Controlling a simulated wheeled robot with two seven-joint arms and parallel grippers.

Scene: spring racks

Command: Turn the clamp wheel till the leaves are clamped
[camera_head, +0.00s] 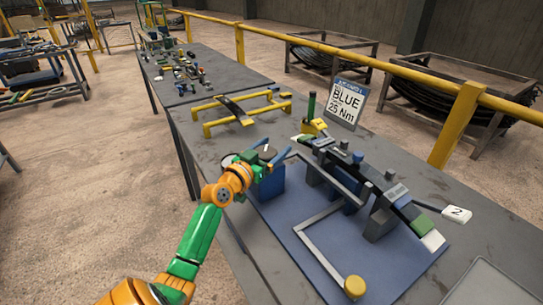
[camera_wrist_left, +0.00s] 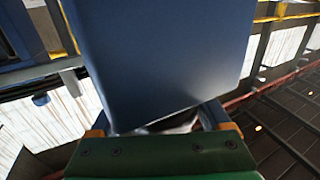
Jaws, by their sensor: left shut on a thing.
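The clamp wheel (camera_head: 230,160) shows as a thin pale rim beside a blue clamp block (camera_head: 270,185), at the left edge of the blue mat. My left gripper (camera_head: 264,158) is at the wheel, shut on it; the arm and fingers hide much of the wheel. In the left wrist view the blue block (camera_wrist_left: 160,60) fills the middle, with the fingertips (camera_wrist_left: 165,125) at its lower end; the grip itself is mostly hidden. The stack of leaves (camera_head: 365,182) lies on blocks to the right, with green and white pieces at its near end. My right gripper is not in view.
A grey crank bar with a yellow knob (camera_head: 354,287) reaches over the mat's front. A sign reading BLUE 25 Nm (camera_head: 346,103) stands behind. A yellow rack (camera_head: 240,112) is at the table's back, and a tag marked 2 (camera_head: 457,213) lies right. The mat's middle (camera_head: 350,245) is partly clear.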

